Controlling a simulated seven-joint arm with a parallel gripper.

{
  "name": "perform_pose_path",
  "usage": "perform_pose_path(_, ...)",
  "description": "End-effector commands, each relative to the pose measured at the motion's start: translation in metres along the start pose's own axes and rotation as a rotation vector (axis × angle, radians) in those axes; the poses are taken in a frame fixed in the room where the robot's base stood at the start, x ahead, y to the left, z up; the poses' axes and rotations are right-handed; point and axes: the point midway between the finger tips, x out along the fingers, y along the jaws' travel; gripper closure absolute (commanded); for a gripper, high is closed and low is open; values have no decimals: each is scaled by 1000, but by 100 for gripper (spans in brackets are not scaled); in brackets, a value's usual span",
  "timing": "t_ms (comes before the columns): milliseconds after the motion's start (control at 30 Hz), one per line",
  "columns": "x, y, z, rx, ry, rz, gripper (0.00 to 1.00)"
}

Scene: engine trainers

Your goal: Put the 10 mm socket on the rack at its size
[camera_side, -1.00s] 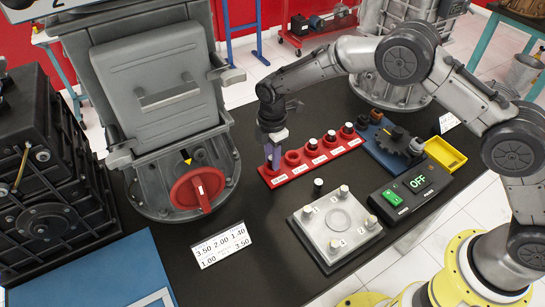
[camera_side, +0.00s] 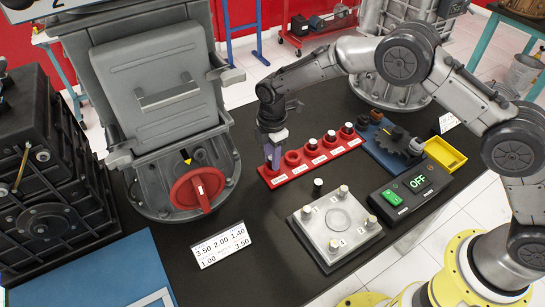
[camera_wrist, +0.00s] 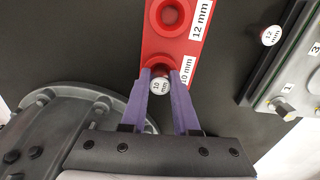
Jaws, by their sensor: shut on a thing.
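My gripper (camera_side: 273,166) is at the left end of the red rack (camera_side: 325,153), pointing down. In the wrist view its purple fingers (camera_wrist: 159,76) are shut on the 10 mm socket (camera_wrist: 160,86), with a light top marked 10 mm. The socket is at the rack's end place, beside the printed 10 mm label (camera_wrist: 187,70). Whether it is fully seated I cannot tell. In the side view the fingers hide the socket. The neighbouring 12 mm place (camera_wrist: 171,14) is an empty red ring.
Several sockets (camera_side: 331,136) stand farther right on the rack. A 12 mm socket (camera_wrist: 270,36) stands on the black table near the grey plate with numbered posts (camera_side: 337,220). The large grey housing with a red knob (camera_side: 197,188) is close left of my gripper.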

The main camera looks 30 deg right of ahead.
Motion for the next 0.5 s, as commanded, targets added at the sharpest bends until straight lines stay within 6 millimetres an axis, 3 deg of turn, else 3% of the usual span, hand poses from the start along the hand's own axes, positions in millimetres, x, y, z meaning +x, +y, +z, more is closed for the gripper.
perform_pose_path(33,22,-5,1,1,-4,-13,100)
perform_pose_path(233,22,-5,1,1,-4,-13,100)
perform_pose_path(267,22,-5,1,1,-4,-13,66)
perform_pose_path(433,22,-6,0,1,-3,-16,36)
perform_pose_path(500,22,-7,0,1,-3,-17,36)
